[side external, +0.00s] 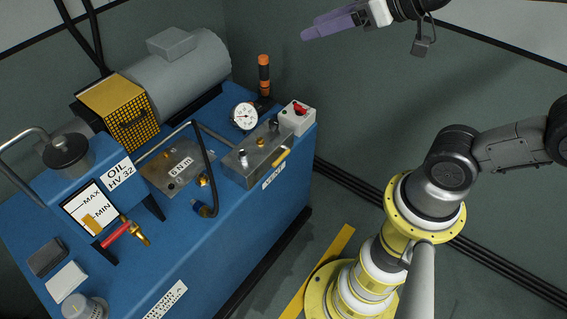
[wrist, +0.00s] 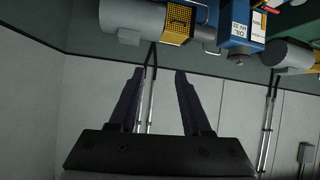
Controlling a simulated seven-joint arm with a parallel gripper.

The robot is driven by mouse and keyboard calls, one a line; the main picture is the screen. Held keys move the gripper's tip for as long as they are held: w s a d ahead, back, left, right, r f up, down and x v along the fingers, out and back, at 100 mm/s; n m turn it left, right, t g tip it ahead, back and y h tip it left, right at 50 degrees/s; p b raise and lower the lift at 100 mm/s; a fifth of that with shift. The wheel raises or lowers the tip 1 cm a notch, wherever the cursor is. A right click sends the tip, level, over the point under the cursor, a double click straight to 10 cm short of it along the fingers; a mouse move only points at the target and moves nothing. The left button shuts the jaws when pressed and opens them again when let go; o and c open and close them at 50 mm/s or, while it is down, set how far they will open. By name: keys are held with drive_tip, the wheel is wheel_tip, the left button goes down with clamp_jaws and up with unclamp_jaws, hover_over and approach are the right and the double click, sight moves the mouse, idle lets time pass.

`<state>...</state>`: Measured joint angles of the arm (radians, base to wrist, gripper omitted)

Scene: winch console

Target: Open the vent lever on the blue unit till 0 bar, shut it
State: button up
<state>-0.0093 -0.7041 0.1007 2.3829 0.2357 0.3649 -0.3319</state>
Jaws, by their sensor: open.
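The blue unit (side external: 232,250) stands at left in the side external view, and part of it shows at the top of the wrist view (wrist: 228,28). The vent lever (side external: 281,158) is yellow and sits on the front of a grey metal block (side external: 250,163) above the VENT label (side external: 273,176). A round white gauge (side external: 244,116) stands behind the block; its reading is too small to tell. My gripper (side external: 306,34) is high above and to the right of the unit, well apart from the lever. In the wrist view its two purple fingers (wrist: 158,72) are spread, with nothing between them.
A box with a red knob (side external: 298,117) stands right of the gauge. A black hose (side external: 207,150) arches left of the metal block. An orange-and-black post (side external: 264,75) rises behind the gauge. A grey motor (side external: 187,72) fills the back. The air between gripper and unit is clear.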

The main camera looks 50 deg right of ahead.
drive_tip(key=w+a+f+t+h, duration=0.1)
drive_tip(key=w+a+f, duration=0.15)
drive_tip(key=w, duration=0.65)
drive_tip(key=w+a+f+t+h, duration=0.1)
drive_tip(key=w+f+t, duration=0.15)
drive_tip(key=w, duration=0.75)
drive_tip(key=n+h, duration=0.5)
drive_tip(key=n, duration=0.7)
approach(280, 157)
drive_tip(key=x, duration=0.7)
drive_tip(key=shift+w+a+f, duration=0.2)
drive_tip(key=shift+w+f, duration=0.05)
drive_tip(key=shift+f, duration=0.15)
